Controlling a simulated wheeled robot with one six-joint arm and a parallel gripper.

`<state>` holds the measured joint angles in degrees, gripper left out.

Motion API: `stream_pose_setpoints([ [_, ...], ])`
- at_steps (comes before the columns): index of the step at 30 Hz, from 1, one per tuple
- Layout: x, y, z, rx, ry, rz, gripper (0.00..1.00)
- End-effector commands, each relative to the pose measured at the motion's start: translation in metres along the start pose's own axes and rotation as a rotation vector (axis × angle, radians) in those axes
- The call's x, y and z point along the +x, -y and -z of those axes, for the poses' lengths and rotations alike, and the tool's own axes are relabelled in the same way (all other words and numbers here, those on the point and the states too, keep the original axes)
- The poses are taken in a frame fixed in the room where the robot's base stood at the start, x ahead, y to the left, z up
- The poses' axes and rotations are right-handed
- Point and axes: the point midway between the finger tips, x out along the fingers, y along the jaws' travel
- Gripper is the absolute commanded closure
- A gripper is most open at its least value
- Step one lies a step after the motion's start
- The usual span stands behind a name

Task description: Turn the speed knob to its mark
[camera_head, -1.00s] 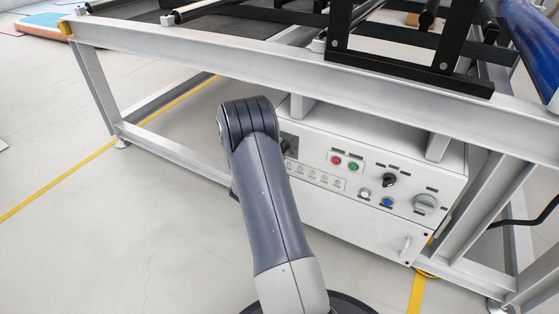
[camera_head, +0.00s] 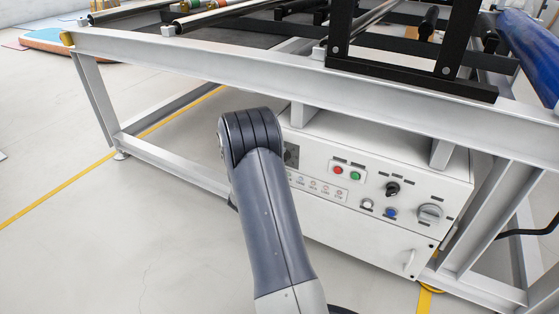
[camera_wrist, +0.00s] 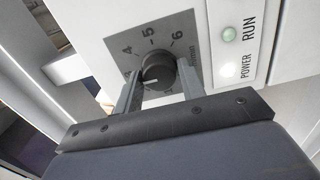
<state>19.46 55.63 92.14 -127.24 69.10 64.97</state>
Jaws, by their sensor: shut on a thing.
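The speed knob (camera_wrist: 158,68) is a round black knob with a white pointer line, on a dark grey dial plate (camera_wrist: 196,48) in the wrist view. The plate shows the numbers 4, 5 and 6 above the knob; its lower part is hidden by my gripper. The pointer line sits on the lower left of the knob's face. My gripper (camera_wrist: 160,84) has one finger on each side of the knob and is shut on it. In the head view, a strip of the dial plate (camera_head: 291,155) shows beside my arm; the knob and gripper are hidden there.
The white control box (camera_head: 330,215) also carries red (camera_head: 338,170) and green (camera_head: 355,175) buttons, a black selector (camera_head: 392,189), a blue button (camera_head: 391,213) and a grey rotary switch (camera_head: 430,213). The frame's steel beam (camera_head: 230,60) passes above the box.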

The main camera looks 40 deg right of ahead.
Motion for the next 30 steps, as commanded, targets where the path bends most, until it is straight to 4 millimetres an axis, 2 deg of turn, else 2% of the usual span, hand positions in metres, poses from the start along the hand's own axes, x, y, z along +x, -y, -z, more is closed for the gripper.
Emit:
stream_pose_setpoints([
  [7,0.0,0.0,-0.001,-0.001,0.001,0.001,0.85],
  [8,0.0,0.0,-0.001,-0.001,0.001,0.001,0.61],
  [15,0.0,0.0,0.0,-0.001,0.001,0.0,0.41],
  [24,-0.003,0.0,0.0,-0.002,-0.001,0.001,0.4],
  [26,-0.007,-0.001,0.001,-0.003,-0.002,0.002,0.4],
  [30,-0.03,-0.002,0.001,-0.005,-0.004,0.002,0.4],
])
